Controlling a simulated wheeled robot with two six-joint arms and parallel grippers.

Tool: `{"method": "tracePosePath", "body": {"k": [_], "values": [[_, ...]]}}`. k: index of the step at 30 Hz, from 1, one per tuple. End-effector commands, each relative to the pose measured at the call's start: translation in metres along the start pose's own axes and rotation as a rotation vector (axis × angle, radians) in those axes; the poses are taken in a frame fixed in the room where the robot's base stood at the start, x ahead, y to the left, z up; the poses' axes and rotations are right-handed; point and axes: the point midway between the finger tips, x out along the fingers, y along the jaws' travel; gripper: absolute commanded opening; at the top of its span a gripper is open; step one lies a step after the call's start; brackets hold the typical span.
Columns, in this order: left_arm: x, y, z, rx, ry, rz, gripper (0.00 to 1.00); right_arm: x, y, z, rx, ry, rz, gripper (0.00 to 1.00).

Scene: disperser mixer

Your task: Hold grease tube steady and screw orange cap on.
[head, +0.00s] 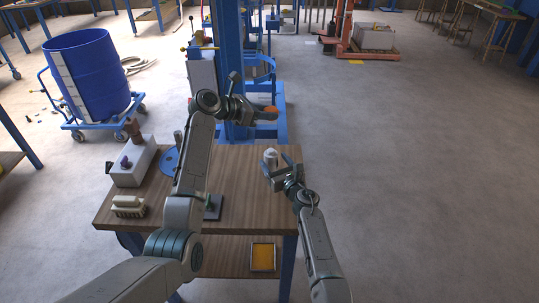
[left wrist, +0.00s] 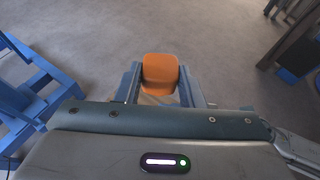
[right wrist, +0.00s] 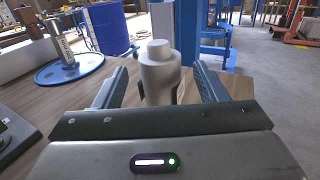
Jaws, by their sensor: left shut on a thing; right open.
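The orange cap (head: 271,109) is held in my left gripper (head: 270,116), above the far right part of the wooden table. In the left wrist view the orange cap (left wrist: 160,72) sits between the two shut fingers. The grease tube (head: 270,154) is pale grey and stands upright near the table's right side. In the right wrist view the tube (right wrist: 160,76) has a narrower round top with no cap on it. My right gripper (head: 281,166) is open, with one finger on each side of the tube; its lower part is hidden by the gripper body.
The wooden table (head: 240,190) also bears a blue disc (head: 170,160) with a metal cylinder (right wrist: 59,42), a white box (head: 132,165) and a brush (head: 128,206) at left. A blue machine column (head: 232,70) rises behind the table.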

Motion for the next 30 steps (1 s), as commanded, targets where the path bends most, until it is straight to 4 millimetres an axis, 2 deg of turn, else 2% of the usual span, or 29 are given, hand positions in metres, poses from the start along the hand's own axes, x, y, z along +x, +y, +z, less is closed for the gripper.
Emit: {"method": "tracePosePath", "body": {"k": [6, 12, 26, 30], "values": [[0.000, 0.000, 0.000, 0.000, 0.000, 0.000, 0.13, 0.031, 0.000, 0.000, 0.003, 0.001, 0.001, 0.66], [0.000, 0.000, 0.000, 0.000, 0.000, 0.000, 0.13, 0.048, 0.000, 0.000, 0.002, 0.000, 0.001, 0.66], [0.000, 0.000, 0.000, 0.000, 0.000, 0.000, 0.13, 0.054, -0.001, -0.001, 0.001, 0.001, -0.001, 0.66], [0.000, 0.000, 0.000, 0.000, 0.000, 0.000, 0.13, 0.054, -0.001, -0.001, 0.001, 0.001, -0.001, 0.40]]}}
